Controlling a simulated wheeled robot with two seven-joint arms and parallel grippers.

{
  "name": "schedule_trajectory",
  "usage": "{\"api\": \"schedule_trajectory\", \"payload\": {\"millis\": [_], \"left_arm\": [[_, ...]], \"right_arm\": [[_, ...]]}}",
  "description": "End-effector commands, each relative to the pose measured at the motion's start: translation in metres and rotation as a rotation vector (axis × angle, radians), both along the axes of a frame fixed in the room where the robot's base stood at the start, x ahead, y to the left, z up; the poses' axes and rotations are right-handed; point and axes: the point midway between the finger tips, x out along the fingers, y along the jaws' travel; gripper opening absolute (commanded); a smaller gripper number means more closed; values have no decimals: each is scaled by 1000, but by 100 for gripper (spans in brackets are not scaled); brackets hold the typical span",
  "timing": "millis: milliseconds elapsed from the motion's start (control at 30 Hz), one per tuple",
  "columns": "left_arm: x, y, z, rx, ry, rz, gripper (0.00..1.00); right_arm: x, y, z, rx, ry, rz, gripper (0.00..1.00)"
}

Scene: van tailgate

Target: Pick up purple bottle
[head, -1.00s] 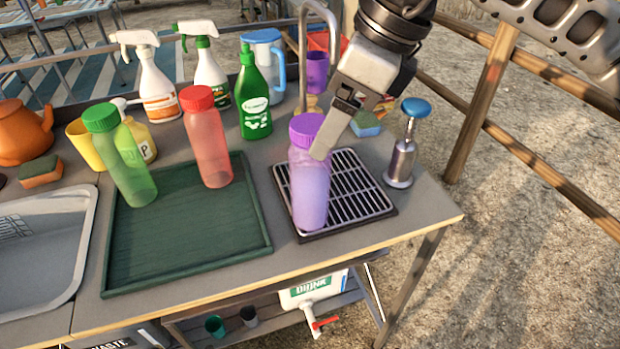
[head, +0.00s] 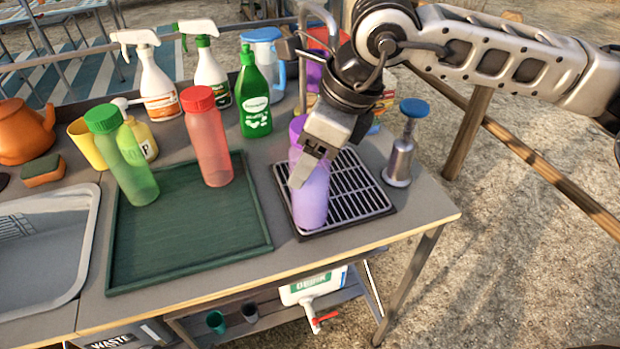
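The purple bottle (head: 312,208) stands upright on the black drip grate (head: 358,197) at the right of the counter. My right gripper (head: 303,170) comes down over it from the upper right. Its fingers are at the bottle's upper body and cover part of the cap and neck. One finger shows in front of the bottle; the other is hidden, so I cannot tell whether the gripper touches or closes on it. My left gripper is out of view.
A green tray (head: 190,243) holds a green-capped bottle (head: 128,160) and a red bottle (head: 207,145). A blue-topped pump dispenser (head: 401,160) stands right of the grate. A green soap bottle (head: 254,105) and spray bottles stand behind. The counter's front right is clear.

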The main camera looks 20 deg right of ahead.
Motion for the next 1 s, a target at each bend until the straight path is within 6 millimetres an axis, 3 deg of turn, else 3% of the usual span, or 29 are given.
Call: {"api": "schedule_trajectory", "payload": {"millis": [33, 200, 467, 633, 767, 1000], "left_arm": [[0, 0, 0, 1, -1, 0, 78], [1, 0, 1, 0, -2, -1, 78], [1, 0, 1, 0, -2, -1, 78], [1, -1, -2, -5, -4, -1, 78], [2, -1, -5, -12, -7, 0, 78], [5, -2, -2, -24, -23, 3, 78]], "right_arm": [[0, 0, 0, 0, 0, 0, 48], [0, 0, 1, 2, -3, 1, 4], [0, 0, 3, 2, -3, 1, 4], [1, 1, 14, 3, -5, 0, 4], [-3, 1, 37, 3, -7, 3, 4], [-51, -1, 94, 1, -10, 3, 4]]}}
